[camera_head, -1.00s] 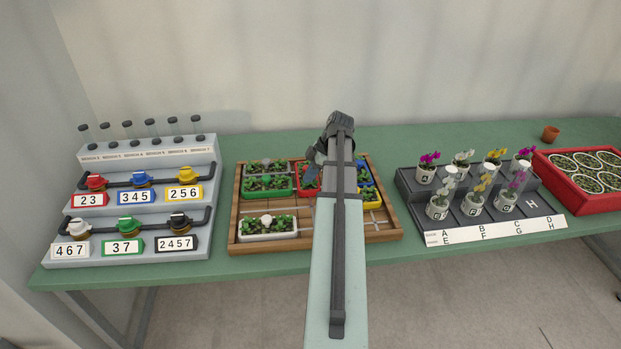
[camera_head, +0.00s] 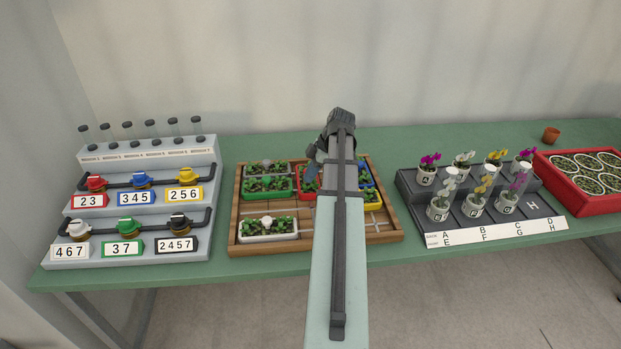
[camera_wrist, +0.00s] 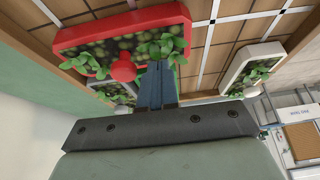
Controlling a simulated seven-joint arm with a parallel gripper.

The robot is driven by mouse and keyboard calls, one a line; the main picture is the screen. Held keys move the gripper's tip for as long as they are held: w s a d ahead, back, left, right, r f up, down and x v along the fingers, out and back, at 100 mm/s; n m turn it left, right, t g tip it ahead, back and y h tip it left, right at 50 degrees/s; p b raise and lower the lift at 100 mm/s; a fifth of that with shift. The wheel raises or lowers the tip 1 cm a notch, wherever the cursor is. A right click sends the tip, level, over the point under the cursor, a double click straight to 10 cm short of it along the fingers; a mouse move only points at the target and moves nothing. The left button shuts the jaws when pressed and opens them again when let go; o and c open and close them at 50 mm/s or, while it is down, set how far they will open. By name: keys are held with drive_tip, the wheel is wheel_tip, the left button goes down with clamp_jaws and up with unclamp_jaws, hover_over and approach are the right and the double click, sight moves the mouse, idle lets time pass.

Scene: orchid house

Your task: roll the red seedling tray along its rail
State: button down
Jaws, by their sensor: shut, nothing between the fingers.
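The red seedling tray (camera_head: 299,183) is in the wooden rail frame (camera_head: 239,233), mostly hidden behind my arm in the head view. In the wrist view the red tray (camera_wrist: 70,38) is close, with leafy seedlings and a round red knob (camera_wrist: 122,71). My gripper (camera_wrist: 157,70) is shut and empty. Its fingertips are right beside the knob, on its right in the wrist view, partly behind leaves. I cannot tell whether they touch the knob or the tray.
A green tray (camera_head: 268,195) is left of the red one, with a grey tray behind it. A white tray (camera_head: 267,238) is at the front left. A blue tray (camera_head: 371,197) is right of my arm. The frame's front right is bare.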

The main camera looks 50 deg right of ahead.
wheel_tip(320, 180, up, 7)
idle(0.7)
idle(0.7)
